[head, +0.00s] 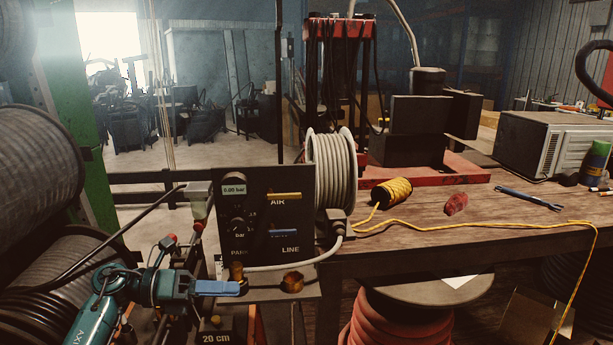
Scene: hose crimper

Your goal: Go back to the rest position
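My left gripper (228,288) is at the lower left, at the end of my teal arm, pointing right. Its blue fingers show side-on as one bar, so I cannot tell whether they are apart. No object is visible in it. It is in front of the lower part of a black control panel (237,215). The panel shows a 0.00 bar readout, a yellow lever (285,196) by AIR and a blue lever (283,233) by LINE. A brass fitting (292,282) is to the right of the gripper. My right gripper is not in view.
A hose reel (332,172) stands beside the panel. The wooden bench (450,212) carries a yellow cord spool (391,192), a red item (456,204), a blue wrench (528,198) and a grey box (550,145). Large hose drums (38,160) crowd the left side. A "20 cm" sign is below.

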